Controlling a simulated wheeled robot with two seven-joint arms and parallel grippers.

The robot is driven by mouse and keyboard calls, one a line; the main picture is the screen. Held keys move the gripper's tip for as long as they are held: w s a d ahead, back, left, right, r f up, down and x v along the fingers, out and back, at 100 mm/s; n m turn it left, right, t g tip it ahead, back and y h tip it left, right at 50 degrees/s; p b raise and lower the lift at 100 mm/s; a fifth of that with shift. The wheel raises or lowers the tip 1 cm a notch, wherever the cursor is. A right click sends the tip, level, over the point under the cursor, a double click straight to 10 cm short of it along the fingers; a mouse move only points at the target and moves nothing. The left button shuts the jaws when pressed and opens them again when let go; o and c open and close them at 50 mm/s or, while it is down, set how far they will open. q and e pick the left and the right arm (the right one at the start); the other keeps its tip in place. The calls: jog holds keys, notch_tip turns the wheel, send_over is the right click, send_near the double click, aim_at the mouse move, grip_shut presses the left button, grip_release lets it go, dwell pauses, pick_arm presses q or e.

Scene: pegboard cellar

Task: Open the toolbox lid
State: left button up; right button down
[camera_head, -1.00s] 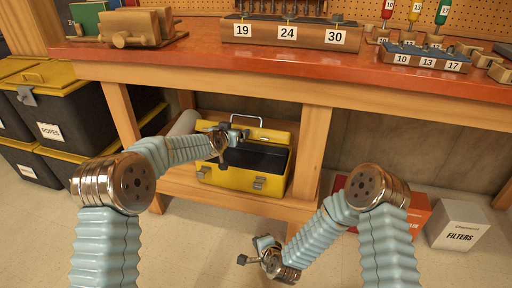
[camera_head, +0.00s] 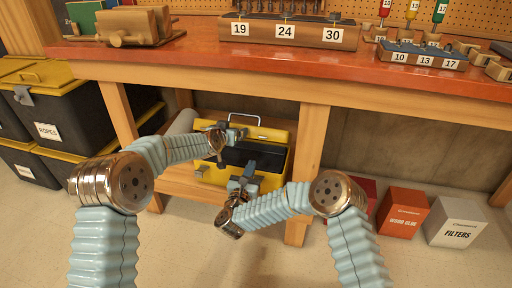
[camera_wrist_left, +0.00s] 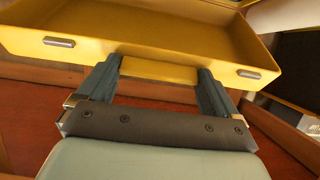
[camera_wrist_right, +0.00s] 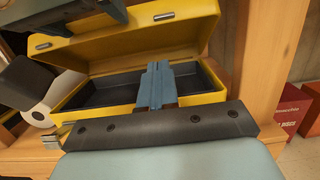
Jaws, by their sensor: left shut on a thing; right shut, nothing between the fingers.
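The yellow toolbox (camera_head: 212,175) stands on the shelf under the bench, its dark interior exposed. Its yellow lid (camera_head: 272,134) is raised at the back, with a silver handle above; two lid latches show in the left wrist view. My left gripper (camera_head: 236,134) is shut on the lid's front lip (camera_wrist_left: 160,70), between the latches. My right gripper (camera_head: 246,172) is shut and empty at the front of the box. In the right wrist view its closed fingers (camera_wrist_right: 157,80) overlap the open box's interior; contact cannot be told.
The orange benchtop (camera_head: 200,55) overhangs the toolbox. A wooden bench leg (camera_head: 308,160) stands just right of it. Black bins with yellow lids (camera_head: 50,110) stand at the left. A red-orange box (camera_head: 403,213) and a white filters box (camera_head: 456,222) stand on the floor at the right.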

aim_at(260, 133)
jog(key=x, duration=0.4)
jog(key=shift+s, duration=0.1)
pick_arm(q)
jog(key=shift+r, duration=0.15)
pick_arm(e)
jog(key=shift+w+d+r, duration=0.25)
jog(key=shift+w+r, duration=0.55)
jog(key=shift+r, duration=0.05)
jog(key=shift+w+d+r, duration=0.25)
jog(key=shift+w+r, duration=0.5)
jog(key=shift+r, duration=0.1)
jog(key=shift+w+d+r, duration=0.25)
jog(key=shift+w+r, duration=0.35)
jog(key=shift+r, duration=0.3)
pick_arm(q)
jog(key=shift+f, duration=0.2)
pick_arm(e)
jog(key=shift+r, duration=0.15)
pick_arm(q)
jog(key=o, duration=1.1)
jog(key=shift+o, duration=0.2)
jog(key=shift+s, duration=0.1)
